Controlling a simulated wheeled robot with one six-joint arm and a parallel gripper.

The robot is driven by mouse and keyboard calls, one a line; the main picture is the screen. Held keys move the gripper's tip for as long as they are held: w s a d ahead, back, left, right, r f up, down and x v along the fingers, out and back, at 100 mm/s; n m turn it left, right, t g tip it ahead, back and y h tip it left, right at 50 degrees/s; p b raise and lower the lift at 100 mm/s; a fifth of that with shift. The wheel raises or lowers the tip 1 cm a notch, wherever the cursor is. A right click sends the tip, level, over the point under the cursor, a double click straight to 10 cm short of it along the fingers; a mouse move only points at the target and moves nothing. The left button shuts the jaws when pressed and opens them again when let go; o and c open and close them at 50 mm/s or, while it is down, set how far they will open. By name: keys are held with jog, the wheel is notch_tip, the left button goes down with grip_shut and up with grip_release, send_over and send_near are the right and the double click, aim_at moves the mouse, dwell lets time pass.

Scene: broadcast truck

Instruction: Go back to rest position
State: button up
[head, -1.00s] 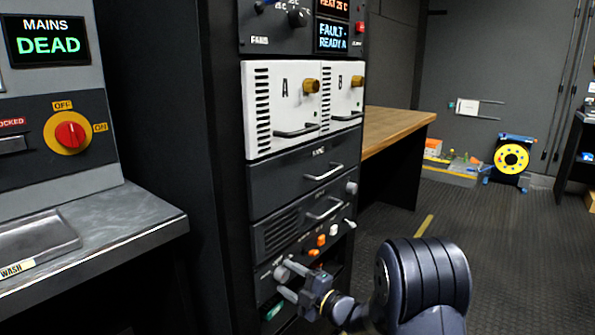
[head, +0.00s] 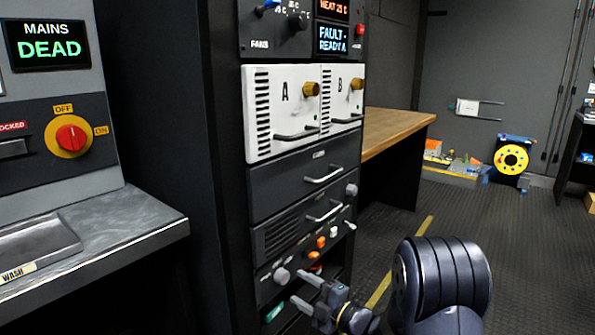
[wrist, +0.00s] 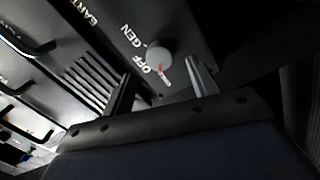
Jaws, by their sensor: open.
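My gripper (head: 305,291) is at the lower middle of the head view, in front of the lowest panel of the equipment rack. Its two fingers are apart with nothing between them. In the wrist view my gripper (wrist: 160,88) is open, and a round grey knob (wrist: 159,59) with a red mark lies beyond the fingers, next to the labels "OFF" and "GEN". The same knob (head: 282,275) shows in the head view just left of the fingers, apart from them.
A grey counter (head: 110,235) juts out at left. A wooden bench (head: 395,128) stands behind the rack. The floor (head: 530,260) at right is clear.

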jog(key=x, duration=0.5)
jog(key=shift+s+r, duration=0.1)
jog(key=shift+r, duration=0.1)
jog(key=shift+d+r+m+p, duration=0.15)
jog(key=shift+m+p, duration=0.45)
jog(key=shift+p, duration=0.35)
jog(key=m+p, duration=0.5)
jog(key=p, duration=0.3)
jog(key=shift+s, duration=0.1)
jog(key=m+p, duration=0.6)
jog(key=p, duration=0.4)
jog(key=shift+h, duration=0.3)
send_near(285, 277)
jog(key=shift+s+d+f, duration=0.4)
jog(key=shift+s+d, duration=0.2)
jog(key=shift+d, duration=0.2)
jog(key=shift+w+m, duration=0.1)
jog(key=shift+m, duration=0.2)
